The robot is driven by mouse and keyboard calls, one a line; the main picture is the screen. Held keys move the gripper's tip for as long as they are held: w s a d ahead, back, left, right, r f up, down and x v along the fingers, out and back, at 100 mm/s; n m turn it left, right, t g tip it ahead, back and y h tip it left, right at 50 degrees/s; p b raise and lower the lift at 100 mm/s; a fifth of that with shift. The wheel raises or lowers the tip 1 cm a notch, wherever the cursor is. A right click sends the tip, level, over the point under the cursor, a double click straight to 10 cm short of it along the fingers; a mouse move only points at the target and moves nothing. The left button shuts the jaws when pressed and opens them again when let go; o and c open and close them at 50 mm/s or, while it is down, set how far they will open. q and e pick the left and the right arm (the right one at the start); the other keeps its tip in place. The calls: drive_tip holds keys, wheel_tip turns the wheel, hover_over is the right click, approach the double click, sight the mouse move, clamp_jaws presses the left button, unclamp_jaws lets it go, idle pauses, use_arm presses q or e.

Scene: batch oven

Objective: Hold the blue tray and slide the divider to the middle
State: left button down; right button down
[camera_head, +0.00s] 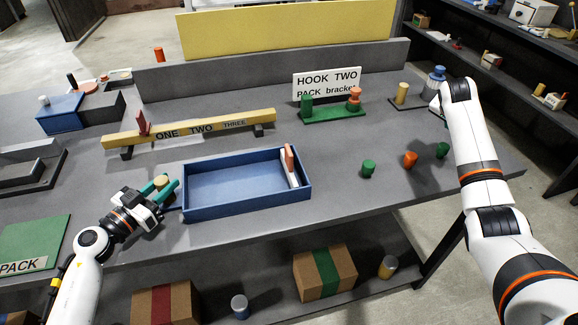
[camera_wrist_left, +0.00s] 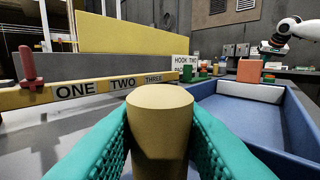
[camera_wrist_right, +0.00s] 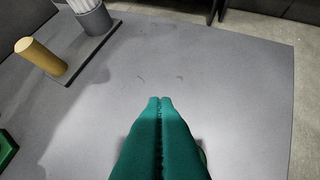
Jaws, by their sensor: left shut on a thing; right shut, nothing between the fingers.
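The blue tray (camera_head: 235,209) lies on the grey table in front of me. It also shows at right in the left wrist view (camera_wrist_left: 297,118). The divider (camera_head: 292,167), a white plate with an orange-red grip, stands at the tray's right end. In the left wrist view the divider (camera_wrist_left: 250,92) is at the tray's far end. My left gripper (camera_head: 165,186) is shut on a tan cylinder (camera_wrist_left: 160,112) beside the tray's left end; I cannot tell how it joins the tray. My right gripper (camera_wrist_right: 160,101) is shut and empty over bare tabletop, away from the tray.
A yellow rail (camera_head: 190,129) marked ONE TWO THREE runs behind the tray. Green and orange pegs (camera_head: 410,159) stand right of it. A green stand (camera_head: 333,114) and sign (camera_head: 327,85) are behind. A tan post (camera_wrist_right: 40,57) stands left of my right gripper.

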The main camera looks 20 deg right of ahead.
drive_tip(key=w+a+r+n+t+y, duration=0.1)
drive_tip(key=w+a+r+n, duration=0.15)
drive_tip(key=a, duration=0.35)
drive_tip(key=w+a+r+n+t+y, duration=0.1)
drive_tip(key=w+a+y, duration=0.15)
drive_tip(key=a, duration=0.35)
wheel_tip(320, 180, up, 4)
drive_tip(key=n+g+y, duration=0.4)
drive_tip(key=n+y, duration=0.1)
drive_tip(key=n, duration=0.5)
hover_over(289, 163)
drive_tip(key=w+d, duration=0.2)
drive_tip(key=d, duration=0.2)
drive_tip(key=shift+m, duration=0.25)
drive_tip(key=shift+d+f, duration=0.15)
drive_tip(key=shift+f, duration=4.1)
